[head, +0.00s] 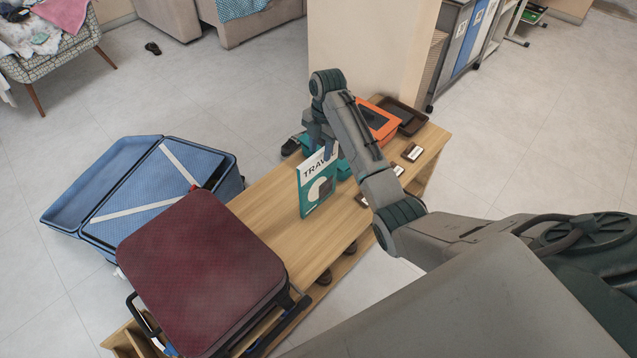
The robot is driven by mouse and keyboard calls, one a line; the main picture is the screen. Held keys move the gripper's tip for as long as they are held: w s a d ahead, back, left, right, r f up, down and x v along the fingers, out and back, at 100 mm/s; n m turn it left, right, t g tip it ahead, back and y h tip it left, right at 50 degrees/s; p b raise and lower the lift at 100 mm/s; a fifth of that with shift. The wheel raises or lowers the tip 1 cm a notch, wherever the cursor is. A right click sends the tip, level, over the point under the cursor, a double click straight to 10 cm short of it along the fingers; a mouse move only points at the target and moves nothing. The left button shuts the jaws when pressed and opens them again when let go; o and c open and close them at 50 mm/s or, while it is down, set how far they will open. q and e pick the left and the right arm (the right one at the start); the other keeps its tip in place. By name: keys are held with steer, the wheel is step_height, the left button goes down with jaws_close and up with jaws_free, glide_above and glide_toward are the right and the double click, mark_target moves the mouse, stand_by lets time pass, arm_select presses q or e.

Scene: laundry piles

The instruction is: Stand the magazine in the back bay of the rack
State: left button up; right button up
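The magazine (316,188), teal and white with "TRAVEL" on its cover, is upright over the middle of the wooden bench. My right gripper (325,150) reaches down to its top edge and appears shut on it, though the fingertips are partly hidden. I cannot tell whether the magazine's lower edge touches the bench. A teal object (344,169) shows just behind and right of the magazine; it may be the rack, but its bays are hidden by the magazine and my arm. My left gripper is not in view.
The wooden bench (264,205) has free top left of the magazine. A dark red suitcase (200,270) covers its near end. An orange box (377,122), a brown tray (408,116) and small labelled blocks (412,152) are at the far end. An open blue suitcase (105,180) lies left.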

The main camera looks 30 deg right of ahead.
mark_target(318, 164)
steer(key=f, duration=0.4)
steer(key=a+f, duration=0.1)
steer(key=f, duration=0.1)
steer(key=shift+s+f, duration=0.1)
steer(key=shift+f, duration=0.2)
jaws_close()
steer(key=shift+r, duration=0.1)
stand_by(1.1)
